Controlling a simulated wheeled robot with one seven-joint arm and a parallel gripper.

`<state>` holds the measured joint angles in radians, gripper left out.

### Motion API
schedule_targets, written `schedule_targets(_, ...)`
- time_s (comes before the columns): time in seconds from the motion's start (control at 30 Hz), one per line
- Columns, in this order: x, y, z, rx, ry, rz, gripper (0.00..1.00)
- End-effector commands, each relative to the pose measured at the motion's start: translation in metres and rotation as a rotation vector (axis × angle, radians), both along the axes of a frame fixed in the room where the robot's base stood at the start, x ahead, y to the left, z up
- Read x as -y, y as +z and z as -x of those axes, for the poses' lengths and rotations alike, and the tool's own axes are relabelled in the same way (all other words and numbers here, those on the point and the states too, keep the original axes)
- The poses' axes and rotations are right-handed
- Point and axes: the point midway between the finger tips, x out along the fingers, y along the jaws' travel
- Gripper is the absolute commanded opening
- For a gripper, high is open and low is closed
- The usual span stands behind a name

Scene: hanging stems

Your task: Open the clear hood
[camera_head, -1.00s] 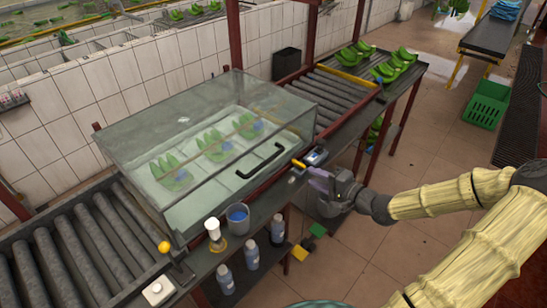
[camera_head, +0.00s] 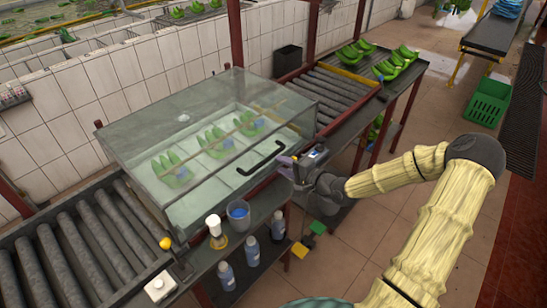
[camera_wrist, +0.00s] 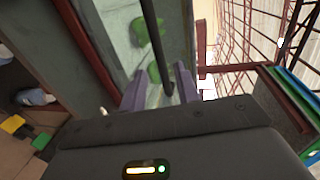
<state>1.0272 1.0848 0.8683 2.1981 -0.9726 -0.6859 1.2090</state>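The clear hood (camera_head: 180,115) is down over the tank in the head view, with clusters of green bananas visible through it. Its black handle (camera_head: 262,160) is on the sloping front face near the right end. My gripper (camera_head: 284,166) is just right of the handle's right end. In the wrist view, my gripper (camera_wrist: 158,78) is open, its two purple fingers apart. The black handle bar (camera_wrist: 153,35) runs down into the gap between them. I cannot tell whether either finger touches it.
Roller conveyors (camera_head: 75,250) stand left and right of the tank. A blue bucket (camera_head: 238,214), a white-capped jar (camera_head: 214,230) and several bottles (camera_head: 252,252) are by the front ledge. A green crate (camera_head: 488,103) stands on the floor at right.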

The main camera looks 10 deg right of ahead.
Motion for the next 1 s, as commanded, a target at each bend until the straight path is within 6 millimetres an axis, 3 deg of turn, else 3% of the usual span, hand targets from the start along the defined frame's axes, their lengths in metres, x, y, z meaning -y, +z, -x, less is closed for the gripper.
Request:
schedule_targets(0.4,-0.040,-0.012,-0.051,-0.001,0.005,-0.001,0.32)
schedule_targets(0.8,-0.045,-0.016,-0.060,-0.001,0.002,0.000,0.32)
schedule_targets(1.0,-0.044,-0.016,-0.059,-0.001,0.001,0.000,0.00)
